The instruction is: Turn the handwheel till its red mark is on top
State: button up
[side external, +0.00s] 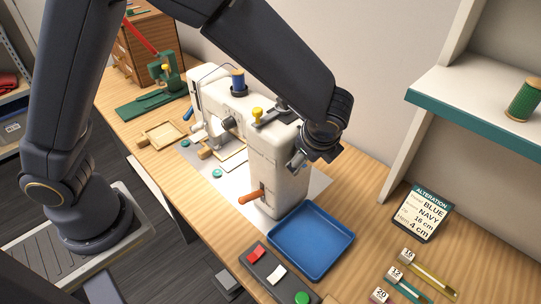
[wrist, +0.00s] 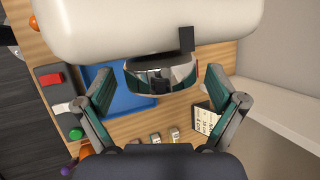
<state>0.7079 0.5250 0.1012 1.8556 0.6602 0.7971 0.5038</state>
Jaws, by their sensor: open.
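The white sewing machine (side external: 275,165) stands on the wooden table, and its body fills the top of the wrist view (wrist: 150,30). A shiny, rounded metal part at the machine's end, which looks like the handwheel (wrist: 160,72), lies between my fingers in the wrist view. My gripper (wrist: 158,76) is open, with one teal-padded finger on each side of the wheel and visible gaps between. In the side view my gripper (side external: 297,160) is at the machine's right end.
A black tab (wrist: 186,39) sits on the machine beside the wheel. An orange lever (side external: 250,196) sticks out low on the machine. Below are a blue tray (side external: 311,241) and a panel with red, white and green buttons (side external: 276,274). A shelf (side external: 470,118) and an alteration card (side external: 421,213) are at right.

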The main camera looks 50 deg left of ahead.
jog(key=shift+w+a+f, duration=0.15)
jog(key=shift+f, duration=0.2)
jog(key=shift+c, duration=0.4)
jog(key=c, duration=1.1)
jog(key=shift+o, duration=0.2)
jog(key=shift+t, duration=0.4)
jog(key=t, duration=0.2)
jog(key=shift+n+t, duration=0.3)
jog(key=shift+t, duration=0.1)
jog(key=t, duration=0.2)
jog(key=shift+f+n+t+y, duration=0.1)
jog(key=shift+n+t+y, duration=0.2)
jog(key=t, duration=0.2)
jog(key=n+t+y, duration=0.1)
jog(key=t, duration=0.2)
jog(key=shift+n, duration=0.3)
jog(key=shift+a, duration=0.1)
